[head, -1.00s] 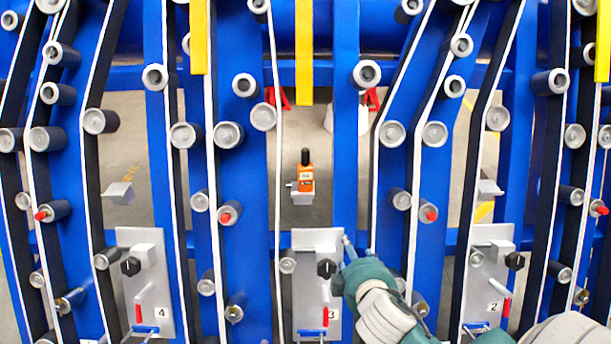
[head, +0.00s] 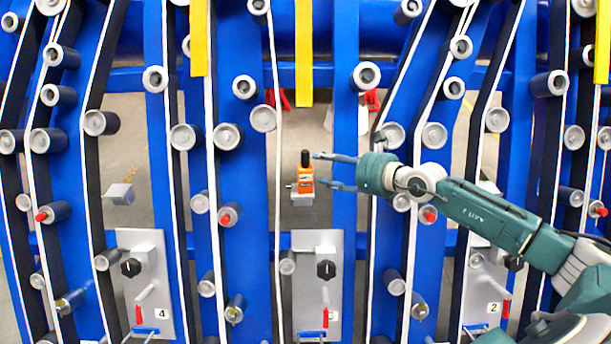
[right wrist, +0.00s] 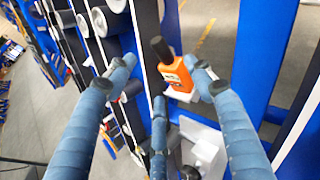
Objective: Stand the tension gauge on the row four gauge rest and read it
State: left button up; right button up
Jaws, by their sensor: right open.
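The tension gauge (head: 306,182) is an orange box with a black top. It stands upright on a small grey rest (head: 301,200) above the panel marked 3. The row four gauge rest (head: 120,194), a grey block above the panel marked 4, is empty. My right gripper (head: 318,170) is open just right of the gauge, its fingers pointing left at it. In the right wrist view the gauge (right wrist: 176,78) shows beyond the spread fingers (right wrist: 162,80), nearer the right finger; I cannot tell whether they touch. My left gripper is not in view.
Panel 4 (head: 158,270) and panel 3 (head: 330,270) carry black knobs and red levers. Blue uprights, rollers and dark, white-edged belts stand between the gauge and the row four rest. Yellow bars (head: 304,60) hang from above. My right arm crosses panel 2's row.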

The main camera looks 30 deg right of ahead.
aim_at(306, 163)
jog(key=x, duration=0.5)
jog(key=p+x, duration=0.1)
jog(key=x, duration=0.2)
jog(key=shift+w+f, duration=0.25)
jog(key=shift+f, duration=0.15)
jog(key=shift+s+d+r, duration=0.1)
jog(key=shift+s, duration=0.05)
jog(key=c, duration=0.3)
grip_shut()
jog(key=shift+r, duration=0.1)
